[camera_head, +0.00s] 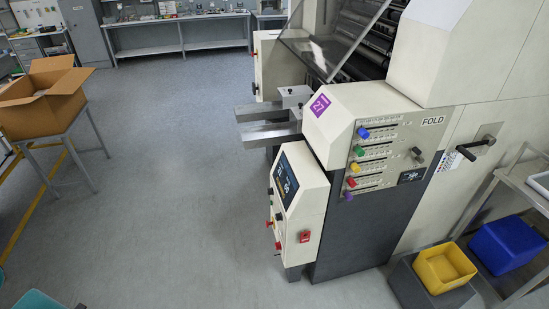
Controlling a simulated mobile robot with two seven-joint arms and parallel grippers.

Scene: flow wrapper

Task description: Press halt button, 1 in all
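The beige machine (350,108) stands right of centre, with a purple "27" tag on it. Its grey "FOLD" panel (402,152) carries a column of coloured knobs: blue (362,134), green, yellow, red (352,182) and purple. A lower control box (303,207) has a dark screen (287,182). A red switch (305,236) sits on its front face, and small red and dark buttons (270,224) line its left side. I cannot read which one is labelled halt. Neither of my grippers is in view.
An open cardboard box (42,115) stands on a grey stand at left. A yellow bin (444,266) and a blue bin (507,243) are at lower right, beside a metal cart (520,180). The grey floor (170,190) left of the machine is clear.

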